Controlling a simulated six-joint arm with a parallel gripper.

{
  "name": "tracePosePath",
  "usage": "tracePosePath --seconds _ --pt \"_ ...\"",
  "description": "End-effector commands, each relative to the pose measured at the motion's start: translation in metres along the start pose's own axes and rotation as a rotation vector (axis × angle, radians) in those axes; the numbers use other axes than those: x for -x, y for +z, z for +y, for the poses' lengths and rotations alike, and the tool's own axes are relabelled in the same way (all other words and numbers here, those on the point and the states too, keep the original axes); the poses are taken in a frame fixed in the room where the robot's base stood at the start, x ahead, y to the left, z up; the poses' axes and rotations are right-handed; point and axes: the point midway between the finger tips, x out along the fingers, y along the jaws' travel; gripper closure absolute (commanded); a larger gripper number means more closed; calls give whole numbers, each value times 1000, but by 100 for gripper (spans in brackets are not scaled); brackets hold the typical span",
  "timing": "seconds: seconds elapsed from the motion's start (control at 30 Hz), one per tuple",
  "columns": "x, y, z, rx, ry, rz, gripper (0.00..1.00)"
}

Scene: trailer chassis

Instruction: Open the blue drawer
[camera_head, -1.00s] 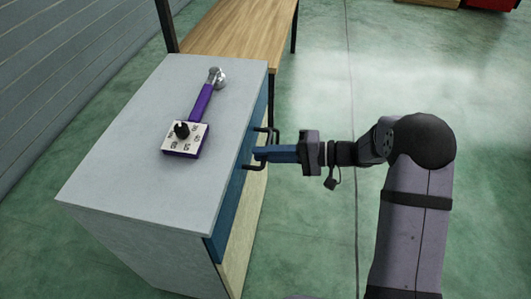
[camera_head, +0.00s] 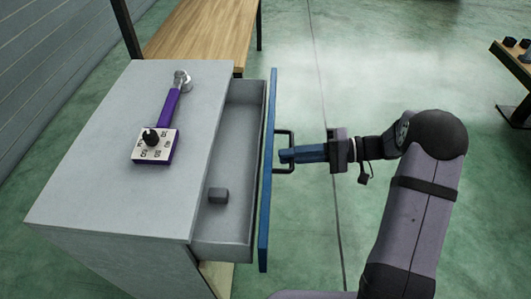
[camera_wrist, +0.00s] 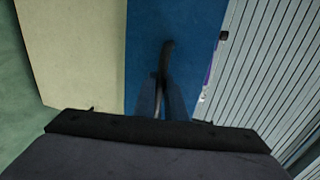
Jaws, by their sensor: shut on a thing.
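The blue drawer (camera_head: 268,190) stands pulled out from the right side of the grey cabinet (camera_head: 95,200). Its grey inside shows, with a small dark block (camera_head: 218,195) lying in it. A black bar handle (camera_head: 291,138) is on the blue front. My gripper (camera_head: 284,155) is shut on this handle, its blue fingers reaching it from the right. In the wrist view the blue front (camera_wrist: 160,25) fills the middle, and the dark handle (camera_wrist: 167,50) runs down between the fingers (camera_wrist: 158,97).
A wooden table (camera_head: 215,30) stands behind. Another table (camera_head: 515,65) is at the far right.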

Motion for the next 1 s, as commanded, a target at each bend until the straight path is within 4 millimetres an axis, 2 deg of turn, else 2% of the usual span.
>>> tracePosePath --seconds 0.03,0.2,0.4,0.87,0.9,0.97,1.0 --pt "14 -1 2 -1 0 6 100" --pt "44 -1 9 -1 0 3 100" --pt "64 0 13 0 0 1 100" --pt "70 0 14 1 0 1 100" --pt "70 -1 14 1 0 1 87" --pt "70 0 14 1 0 1 73" --pt "70 0 14 1 0 1 71"
